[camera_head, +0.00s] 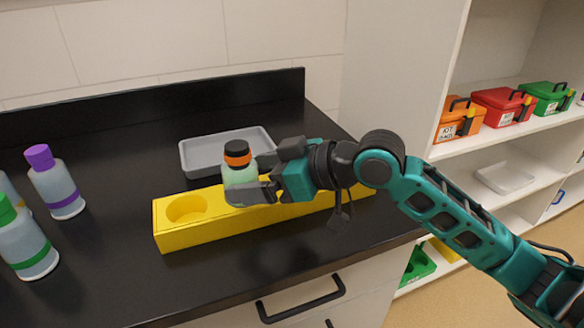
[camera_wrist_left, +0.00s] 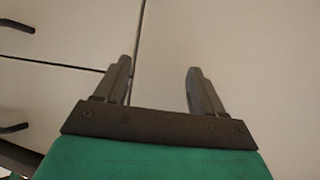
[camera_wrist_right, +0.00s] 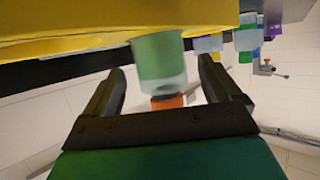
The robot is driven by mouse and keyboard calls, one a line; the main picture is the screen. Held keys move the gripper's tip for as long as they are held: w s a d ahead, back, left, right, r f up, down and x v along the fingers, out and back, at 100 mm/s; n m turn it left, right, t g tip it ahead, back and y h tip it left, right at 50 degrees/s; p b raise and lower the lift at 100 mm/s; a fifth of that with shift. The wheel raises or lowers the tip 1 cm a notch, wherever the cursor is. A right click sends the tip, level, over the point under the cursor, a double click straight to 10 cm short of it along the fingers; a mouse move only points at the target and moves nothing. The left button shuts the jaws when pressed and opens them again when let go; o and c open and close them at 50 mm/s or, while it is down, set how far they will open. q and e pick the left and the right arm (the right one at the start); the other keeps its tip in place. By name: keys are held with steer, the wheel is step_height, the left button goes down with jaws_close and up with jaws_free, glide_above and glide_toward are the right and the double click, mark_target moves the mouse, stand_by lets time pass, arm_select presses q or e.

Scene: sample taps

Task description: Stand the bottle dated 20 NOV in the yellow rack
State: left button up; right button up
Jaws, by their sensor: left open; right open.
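A bottle with a black cap, an orange band and pale green contents (camera_head: 238,176) is upright at the yellow rack (camera_head: 205,228). Its base appears to sit in one of the rack's holes, but the gripper partly hides this. No date is readable on it. My right gripper (camera_head: 262,178) is open, its fingers around the bottle from the right. In the right wrist view the bottle (camera_wrist_right: 158,62) shows between the spread fingers (camera_wrist_right: 165,92), its lower end meeting the rack (camera_wrist_right: 60,30). My left gripper (camera_wrist_left: 160,85) is open and empty before pale cabinet fronts.
A purple-capped bottle (camera_head: 57,184) and a green-capped bottle (camera_head: 26,242) stand at the left, with another cut off at the edge. The rack's left hole (camera_head: 187,209) is empty. A grey tray (camera_head: 190,160) lies behind the rack. Shelves with kit boxes (camera_head: 500,107) stand right.

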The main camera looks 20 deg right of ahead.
steer(key=v, duration=1)
steer(key=shift+s, duration=0.2)
steer(key=shift+d, duration=0.1)
